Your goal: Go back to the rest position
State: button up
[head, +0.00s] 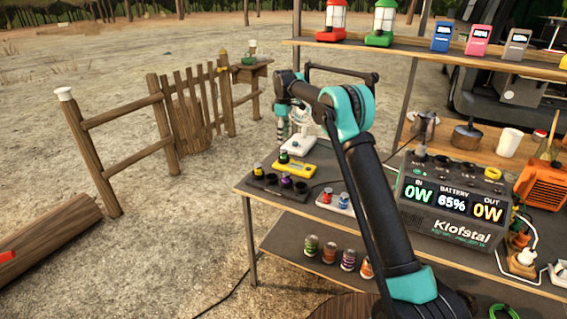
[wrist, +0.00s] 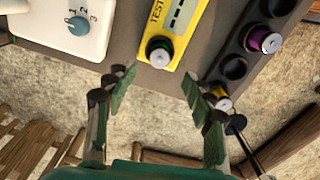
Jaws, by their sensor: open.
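My gripper (head: 283,127) hangs over the left end of the workbench shelf in the head view. In the wrist view my gripper (wrist: 160,80) is open, with nothing between its fingers. Beyond the fingertips, a green-and-black cell (wrist: 160,50) stands in the end of the yellow tester (wrist: 187,22). The tester also shows in the head view (head: 298,171). Beside it is a black rack (wrist: 285,23) with a purple-topped cell (wrist: 262,40), a yellow-topped cell (wrist: 220,102) and empty round sockets. My arm hides part of the shelf.
A white device (wrist: 65,20) with a blue knob sits beside the tester. A power station (head: 450,200) stands right of my arm. Lanterns (head: 380,22) and small coloured devices line the upper shelf. Several cans (head: 329,252) stand below. Open ground lies left, towards a wooden fence (head: 130,158).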

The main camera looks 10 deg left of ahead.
jog(key=shift+r, duration=1.1)
jog(key=s+d+r+m+t, duration=0.15)
jog(key=s+d+m, duration=0.25)
jog(key=s+d, duration=0.55)
jog(key=s+d+r+m+t, duration=0.1)
jog(key=s+d+r+m, duration=0.15)
jog(key=s+d, duration=0.7)
jog(key=s+d+f+m, duration=0.3)
jog(key=s+d, duration=0.3)
jog(key=s, duration=0.4)
jog(key=s+d+f+m+t, duration=0.1)
jog(key=s+d+f+m, duration=0.2)
jog(key=s+d+f, duration=0.3)
jog(key=s+d+f+m, duration=0.3)
jog(key=s+d, duration=0.3)
jog(key=s, duration=0.8)
jog(key=shift+f+m+t, duration=0.35)
jog(key=shift+f, duration=0.35)
jog(key=shift+w, duration=0.1)
grip_shut()
